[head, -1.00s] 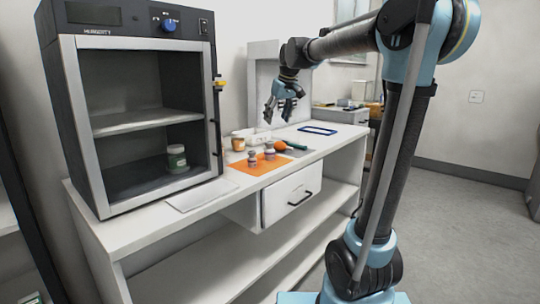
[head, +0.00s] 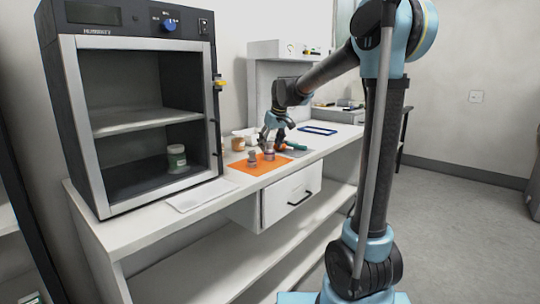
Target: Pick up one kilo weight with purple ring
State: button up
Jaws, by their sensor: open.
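Two small weights stand upright on the orange mat (head: 246,170) on the white table. The left weight (head: 252,160) and the right weight (head: 269,154) both look greyish with a pinkish-purple tint; at this size I cannot tell which one carries a purple ring or what each weighs. My gripper (head: 268,143) is open and points down just above and behind the right weight, with its fingers partly overlapping it in the picture. I cannot tell whether the fingers touch it. Nothing is seen held.
A dark cabinet (head: 63,120) with a jar (head: 176,159) inside stands at left. Near the mat are an orange-brown jar (head: 238,143), a white container (head: 250,135) and a teal-handled tool (head: 295,146). A blue frame (head: 318,130) lies behind. A white sheet (head: 200,195) lies in front.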

jog(key=shift+x, duration=1.35)
jog(key=shift+c, duration=0.2)
grip_shut()
jog(key=shift+r, duration=0.15)
